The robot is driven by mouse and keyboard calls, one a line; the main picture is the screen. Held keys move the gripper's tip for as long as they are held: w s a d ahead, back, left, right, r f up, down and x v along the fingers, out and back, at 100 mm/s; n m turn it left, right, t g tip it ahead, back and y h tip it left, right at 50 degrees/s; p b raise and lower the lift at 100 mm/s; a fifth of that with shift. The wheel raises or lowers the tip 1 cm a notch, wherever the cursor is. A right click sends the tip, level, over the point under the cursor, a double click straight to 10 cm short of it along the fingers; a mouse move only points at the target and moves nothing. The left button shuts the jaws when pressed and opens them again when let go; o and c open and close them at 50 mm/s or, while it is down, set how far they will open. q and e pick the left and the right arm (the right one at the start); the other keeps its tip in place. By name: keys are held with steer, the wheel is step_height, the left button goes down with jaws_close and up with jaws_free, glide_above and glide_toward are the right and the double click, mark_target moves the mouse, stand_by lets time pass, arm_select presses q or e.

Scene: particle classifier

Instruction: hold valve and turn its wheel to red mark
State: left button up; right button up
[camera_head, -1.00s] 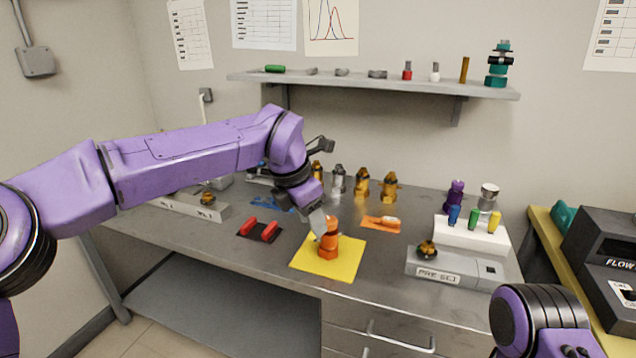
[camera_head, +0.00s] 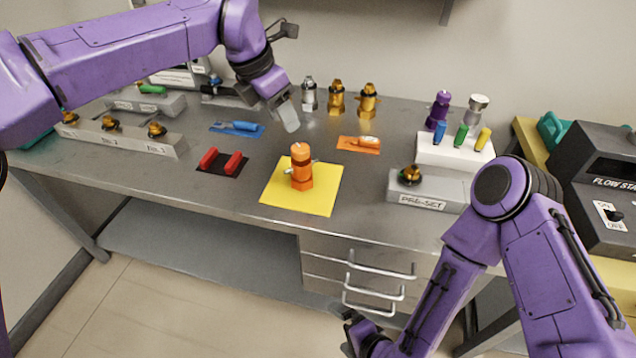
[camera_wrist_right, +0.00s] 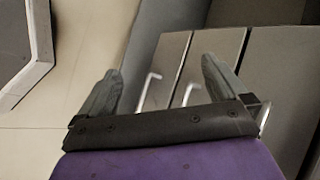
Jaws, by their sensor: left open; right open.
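An orange valve-like piece (camera_head: 301,168) stands upright on a yellow mat (camera_head: 325,200), with a small metal part sticking out at its side. I cannot make out a wheel or red mark on it. My left gripper (camera_head: 284,112) is above the bench, behind and slightly left of the orange piece, apart from it; it is open and empty. My right gripper (camera_head: 352,340) hangs low in front of the drawers, partly cut off by the head view's bottom edge. In the right wrist view its fingers (camera_wrist_right: 160,88) are spread and empty.
Red blocks (camera_head: 220,161) on a dark pad lie left of the mat. An orange pad (camera_head: 360,145) lies right of it. Brass fittings (camera_head: 337,98) stand behind. A PRE-SET block (camera_head: 428,190) and white holder (camera_head: 455,150) stand right. Drawer handles (camera_head: 380,268) protrude in front.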

steer(key=w+a+r+m+t+y, duration=0.2)
steer(key=w+a+r+m, duration=0.1)
steer(key=r, duration=0.4)
steer(key=w+a+r+m+t+y, duration=0.2)
steer(key=w+a+r+m+t, duration=0.1)
steer(key=w+r, duration=0.3)
steer(key=w+a+r+m+t+y, duration=0.2)
steer(key=w+a+r+m, duration=0.2)
steer(key=r, duration=0.5)
steer(key=shift+w+m, duration=0.5)
steer(key=shift+m, duration=0.1)
steer(key=m+t+h, duration=0.2)
steer(key=m+h, duration=0.1)
steer(key=m, duration=0.3)
glide_toward(298, 163)
steer(key=w+f, duration=0.2)
steer(key=shift+w+d, duration=0.1)
steer(key=shift+w, duration=0.15)
steer(key=x, duration=0.9)
steer(key=shift+f, duration=0.2)
steer(key=shift+w+a, duration=0.35)
steer(key=shift+w, duration=0.25)
steer(key=shift+c, duration=0.3)
steer(key=c, duration=1.2)
